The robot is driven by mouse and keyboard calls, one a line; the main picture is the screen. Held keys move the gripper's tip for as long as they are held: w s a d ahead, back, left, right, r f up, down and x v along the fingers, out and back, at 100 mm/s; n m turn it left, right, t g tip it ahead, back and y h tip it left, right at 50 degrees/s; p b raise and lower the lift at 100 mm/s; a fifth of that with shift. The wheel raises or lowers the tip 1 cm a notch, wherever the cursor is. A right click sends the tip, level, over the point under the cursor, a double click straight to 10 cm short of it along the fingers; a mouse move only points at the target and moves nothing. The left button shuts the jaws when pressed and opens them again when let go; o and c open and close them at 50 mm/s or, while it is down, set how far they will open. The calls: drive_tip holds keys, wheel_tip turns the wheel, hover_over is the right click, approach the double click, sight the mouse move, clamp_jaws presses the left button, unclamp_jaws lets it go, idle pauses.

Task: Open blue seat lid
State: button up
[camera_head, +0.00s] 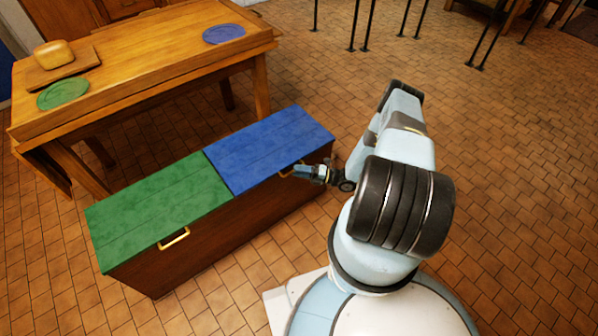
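The blue seat lid (268,147) forms the right half of the top of a dark wooden bench chest (225,240). It lies flat and looks closed. Its brass handle (286,174) is at the front edge, partly hidden by my gripper. My gripper (301,171) is at this handle, reaching in from the right. It is too small in view to tell whether the fingers are open or shut, or whether they touch the handle.
The green seat lid (160,208), also flat, has its own brass handle (174,239). Behind the bench stands a wooden table (150,70) with a green plate (63,93), a blue plate (223,34) and bread (53,54) on a board (64,71). Tiled floor (500,200) is clear at right.

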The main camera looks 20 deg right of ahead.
drive_tip(key=shift+w+a, duration=0.1)
drive_tip(key=shift+a, duration=0.1)
drive_tip(key=shift+c, duration=0.5)
clamp_jaws()
